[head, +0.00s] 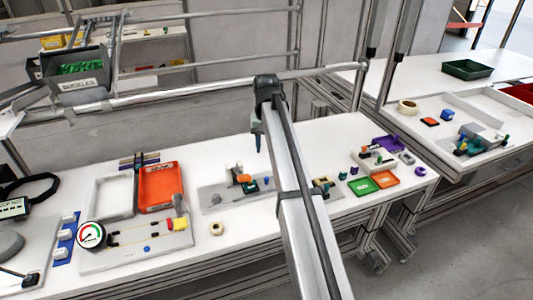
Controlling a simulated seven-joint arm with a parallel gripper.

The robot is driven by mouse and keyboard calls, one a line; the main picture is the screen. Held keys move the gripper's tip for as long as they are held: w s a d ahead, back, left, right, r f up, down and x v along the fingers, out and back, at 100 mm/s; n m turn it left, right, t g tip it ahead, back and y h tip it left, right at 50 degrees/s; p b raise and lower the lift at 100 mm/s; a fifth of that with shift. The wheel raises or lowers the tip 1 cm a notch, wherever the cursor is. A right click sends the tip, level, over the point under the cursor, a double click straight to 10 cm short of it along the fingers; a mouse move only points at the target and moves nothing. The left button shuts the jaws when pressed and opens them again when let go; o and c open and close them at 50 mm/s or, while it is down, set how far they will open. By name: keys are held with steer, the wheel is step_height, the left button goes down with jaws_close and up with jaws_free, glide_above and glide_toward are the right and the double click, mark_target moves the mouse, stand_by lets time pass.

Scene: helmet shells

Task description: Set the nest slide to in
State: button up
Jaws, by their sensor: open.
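My gripper (257,145) hangs at the end of my arm, above the middle of the white bench; its small fingertips point down and are open, with nothing seen between them. The gripper is apart from these. No part is clearly marked as the nest slide, and I cannot tell its position. My arm hides the bench right of this fixture.
An orange tray (161,198) and a white tray (98,205) lie at left, behind a round gauge (90,235). A beige ring (217,229) lies near the front edge.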

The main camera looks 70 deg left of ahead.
mark_target(266, 177)
steer(key=shift+r, duration=0.25)
steer(key=shift+a, duration=0.1)
step_height(266, 177, down, 14)
steer(key=m, duration=0.7)
stand_by(0.8)
steer(key=shift+c, duration=0.2)
jaws_close()
